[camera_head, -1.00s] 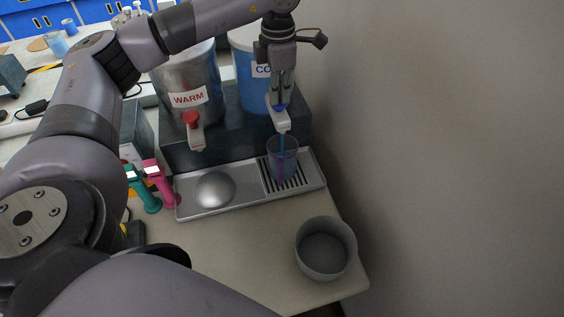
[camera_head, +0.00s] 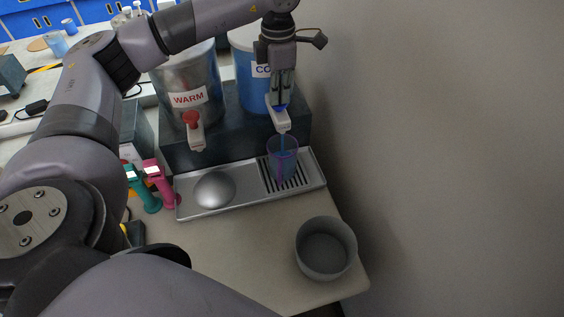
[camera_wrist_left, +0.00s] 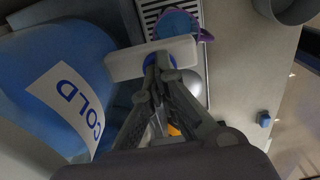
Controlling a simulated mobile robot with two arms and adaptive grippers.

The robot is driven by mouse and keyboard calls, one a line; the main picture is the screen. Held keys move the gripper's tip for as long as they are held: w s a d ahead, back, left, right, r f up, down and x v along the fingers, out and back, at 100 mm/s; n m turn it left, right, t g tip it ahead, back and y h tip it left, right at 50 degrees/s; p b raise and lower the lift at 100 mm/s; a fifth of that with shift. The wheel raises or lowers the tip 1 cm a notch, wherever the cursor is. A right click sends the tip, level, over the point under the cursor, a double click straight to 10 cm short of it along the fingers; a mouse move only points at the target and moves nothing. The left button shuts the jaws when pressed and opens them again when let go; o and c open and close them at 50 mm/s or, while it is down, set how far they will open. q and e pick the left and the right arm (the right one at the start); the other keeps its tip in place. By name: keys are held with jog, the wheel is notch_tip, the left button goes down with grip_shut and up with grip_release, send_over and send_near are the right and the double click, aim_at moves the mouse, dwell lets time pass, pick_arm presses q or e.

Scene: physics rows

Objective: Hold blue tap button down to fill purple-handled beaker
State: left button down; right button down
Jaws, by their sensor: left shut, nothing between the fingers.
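The tap of the blue COLD tank has a blue button (camera_head: 280,108) on a white spout (camera_head: 281,122). My left gripper (camera_head: 279,103) is shut and empty, its fingertips down at the button. In the left wrist view the fingertips (camera_wrist_left: 158,68) meet at the button (camera_wrist_left: 150,61) and partly hide it. The clear beaker (camera_head: 283,158) stands upright under the spout on the drip grate and holds bluish liquid. In the left wrist view its purple handle (camera_wrist_left: 205,36) and blue contents (camera_wrist_left: 176,24) show behind the spout. My right gripper is out of view.
The WARM tank (camera_head: 189,83) with a red-button tap (camera_head: 192,120) stands to the left. The metal drip tray (camera_head: 239,196) lies in front of both tanks. Teal (camera_head: 147,193) and pink (camera_head: 161,185) handled items stand left of it. A grey bowl (camera_head: 326,249) is at front right, near the wall.

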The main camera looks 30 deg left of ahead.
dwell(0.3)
pick_arm(q)
notch_tip(320, 180, up, 5)
jog(key=p, duration=0.3)
jog(key=shift+r, duration=0.1)
dwell(0.8)
